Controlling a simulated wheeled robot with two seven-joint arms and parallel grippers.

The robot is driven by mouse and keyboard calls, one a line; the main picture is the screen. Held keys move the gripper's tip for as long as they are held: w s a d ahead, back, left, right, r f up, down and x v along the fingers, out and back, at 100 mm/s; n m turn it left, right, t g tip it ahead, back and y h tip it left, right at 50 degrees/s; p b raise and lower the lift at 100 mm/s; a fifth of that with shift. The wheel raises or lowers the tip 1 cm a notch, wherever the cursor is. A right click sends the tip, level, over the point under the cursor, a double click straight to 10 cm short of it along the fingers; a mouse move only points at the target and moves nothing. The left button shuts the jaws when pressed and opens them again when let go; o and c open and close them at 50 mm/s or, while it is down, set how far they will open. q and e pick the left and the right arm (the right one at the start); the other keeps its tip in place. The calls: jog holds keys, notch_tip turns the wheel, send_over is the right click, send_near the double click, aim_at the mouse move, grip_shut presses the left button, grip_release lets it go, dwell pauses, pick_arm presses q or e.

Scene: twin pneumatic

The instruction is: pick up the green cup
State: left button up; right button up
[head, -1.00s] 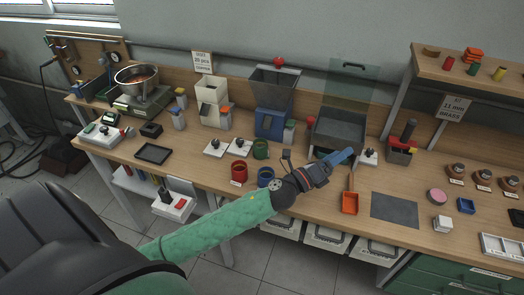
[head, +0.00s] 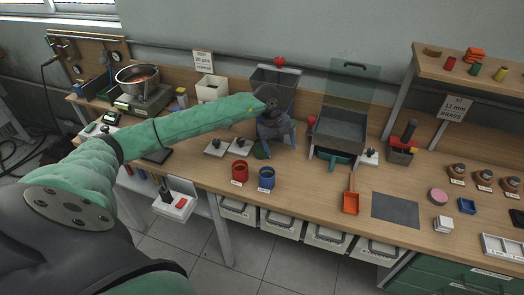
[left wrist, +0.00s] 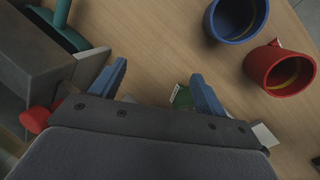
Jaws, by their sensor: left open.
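The green cup (head: 261,152) stands on the bench behind the red cup (head: 241,172) and blue cup (head: 266,178), mostly hidden by my left gripper. My left gripper (head: 278,143) is over the bench in front of the blue hopper machine, close to the green cup. In the left wrist view the jaws (left wrist: 160,85) are open, with bare wood between them. A small green part with a pale label, apparently the green cup (left wrist: 181,97), shows beside the right-hand finger, the rest hidden. The blue cup (left wrist: 236,18) and red cup (left wrist: 280,70) also show there. My right gripper is out of view.
The hopper (head: 275,78) stands right behind my gripper. Switch boxes with black knobs (head: 214,148) stand to the left. A grey bin (head: 340,130) with a teal piece (head: 335,157) and an orange scoop (head: 350,202) are to the right. Bare wood lies right of the blue cup.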

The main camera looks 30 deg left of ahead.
aim_at(261, 145)
pick_arm(q)
jog(key=shift+w+a+f+m+g+y+p, duration=0.15)
jog(key=shift+a+y, duration=0.35)
jog(key=shift+a, duration=0.85)
jog(key=shift+a+f+m+g+y+p, duration=0.1)
jog(key=shift+a+y+p, duration=0.3)
jog(key=shift+a, duration=1)
jog(key=shift+w+a+f+m+g+y+p, duration=0.15)
jog(key=shift+a+y, duration=0.45)
jog(key=shift+a, duration=0.75)
jog(key=f+p, duration=0.2)
jog(key=f, duration=0.1)
jog(key=f+p, duration=0.1)
jog(key=p, duration=0.1)
jog(key=shift+w+a+f, duration=0.25)
jog(key=shift+w, duration=0.05)
jog(key=shift+f, duration=0.35)
jog(key=c, duration=1.2)
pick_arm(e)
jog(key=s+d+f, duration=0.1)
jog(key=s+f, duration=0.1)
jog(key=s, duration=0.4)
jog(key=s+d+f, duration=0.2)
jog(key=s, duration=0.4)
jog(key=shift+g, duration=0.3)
pick_arm(q)
jog(key=shift+o, duration=0.2)
jog(key=shift+r, duration=0.1)
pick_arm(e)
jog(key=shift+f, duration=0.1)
